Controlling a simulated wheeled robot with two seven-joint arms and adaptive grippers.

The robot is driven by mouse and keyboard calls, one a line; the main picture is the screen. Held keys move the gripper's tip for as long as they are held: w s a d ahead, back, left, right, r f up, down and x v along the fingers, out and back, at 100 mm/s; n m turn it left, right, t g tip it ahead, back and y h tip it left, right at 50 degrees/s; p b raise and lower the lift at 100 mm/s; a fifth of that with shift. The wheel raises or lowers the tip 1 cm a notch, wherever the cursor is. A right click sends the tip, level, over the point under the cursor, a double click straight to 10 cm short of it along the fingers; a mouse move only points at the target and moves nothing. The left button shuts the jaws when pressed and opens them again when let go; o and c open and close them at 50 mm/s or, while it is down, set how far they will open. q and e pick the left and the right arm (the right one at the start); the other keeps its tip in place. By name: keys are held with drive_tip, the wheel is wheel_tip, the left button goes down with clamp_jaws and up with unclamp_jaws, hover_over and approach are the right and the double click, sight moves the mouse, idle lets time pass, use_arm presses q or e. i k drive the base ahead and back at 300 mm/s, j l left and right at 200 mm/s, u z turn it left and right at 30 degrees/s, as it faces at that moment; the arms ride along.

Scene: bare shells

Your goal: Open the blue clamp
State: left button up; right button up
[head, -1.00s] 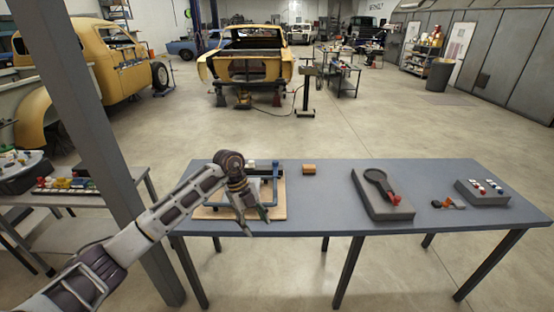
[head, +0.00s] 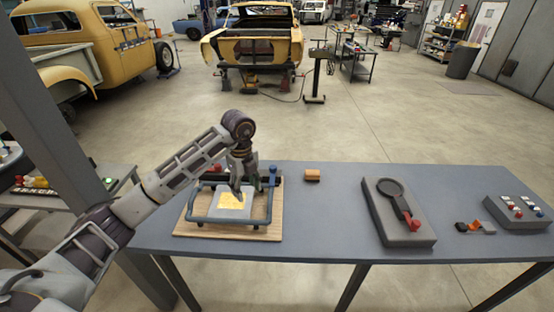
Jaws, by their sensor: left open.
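The blue clamp (head: 257,223) is a tubular blue-grey frame on a wooden board (head: 185,232) at the left of the table. Its front bar lies low over a pale plate with a yellow patch (head: 231,202). A blue knob (head: 273,171) stands at its back right and a red one (head: 215,170) at its back left. My left gripper (head: 241,190) is open and points down over the middle of the clamp, behind the front bar. It hides part of the clamp's back. I cannot tell whether its fingers touch anything. My right gripper is out of view.
A small orange-brown block (head: 312,175) lies behind. Farther right are small coloured parts (head: 475,227) and a button box (head: 518,210). A grey post (head: 50,130) stands at left.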

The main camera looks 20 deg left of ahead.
sight(272, 168)
drive_tip(key=i, duration=0.95)
